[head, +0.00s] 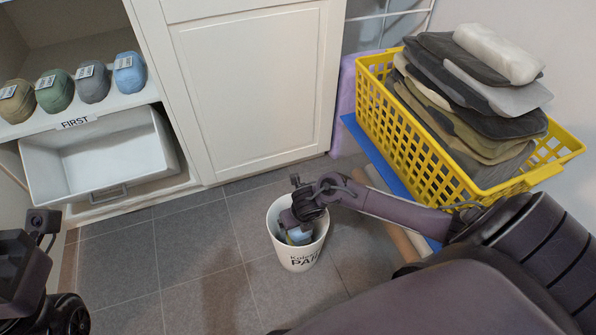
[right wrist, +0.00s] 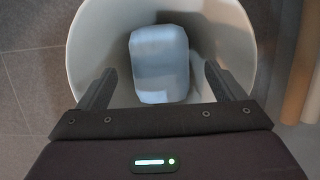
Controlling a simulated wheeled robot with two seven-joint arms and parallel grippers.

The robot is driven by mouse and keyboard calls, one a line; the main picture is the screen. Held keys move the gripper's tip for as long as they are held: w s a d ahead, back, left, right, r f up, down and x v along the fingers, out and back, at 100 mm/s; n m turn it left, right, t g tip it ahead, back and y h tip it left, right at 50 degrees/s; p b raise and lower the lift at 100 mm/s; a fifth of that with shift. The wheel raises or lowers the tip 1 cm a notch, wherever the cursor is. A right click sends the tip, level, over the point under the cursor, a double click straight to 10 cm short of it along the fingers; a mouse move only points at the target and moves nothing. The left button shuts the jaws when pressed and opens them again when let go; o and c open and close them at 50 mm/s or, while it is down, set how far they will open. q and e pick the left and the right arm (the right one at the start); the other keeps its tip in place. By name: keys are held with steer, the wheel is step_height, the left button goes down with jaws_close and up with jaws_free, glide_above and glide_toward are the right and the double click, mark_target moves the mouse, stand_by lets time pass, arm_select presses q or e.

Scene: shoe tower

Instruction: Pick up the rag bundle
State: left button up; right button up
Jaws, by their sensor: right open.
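A light blue bundle (head: 299,236) lies inside the white pail (head: 297,259) on the floor. In the right wrist view the bundle (right wrist: 160,64) sits inside the pail's rim (right wrist: 78,50), between my fingers and a little ahead of them. My right gripper (right wrist: 160,88) is open and points down into the pail, with a finger on either side and nothing held. In the head view my right gripper (head: 300,226) partly hides the bundle. Part of my left arm shows at the left edge; its gripper's fingers cannot be made out.
A shelf holds several labelled rolled bundles (head: 54,90) above a white bin (head: 95,160); its edge is labelled FIRST. A yellow basket (head: 430,150) of folded cloths, with a white bundle (head: 497,52) on top, stands at right. Rolled items (head: 395,232) lie near the pail. Floor left of it is clear.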

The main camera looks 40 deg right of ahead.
steer(key=shift+b+x, duration=1.45)
steer(key=shift+x, duration=1.1)
steer(key=shift+s+f, duration=0.1)
steer(key=shift+f, duration=0.15)
steer(key=c, duration=1.3)
steer(key=shift+c, duration=1.2)
steer(key=shift+r, duration=0.15)
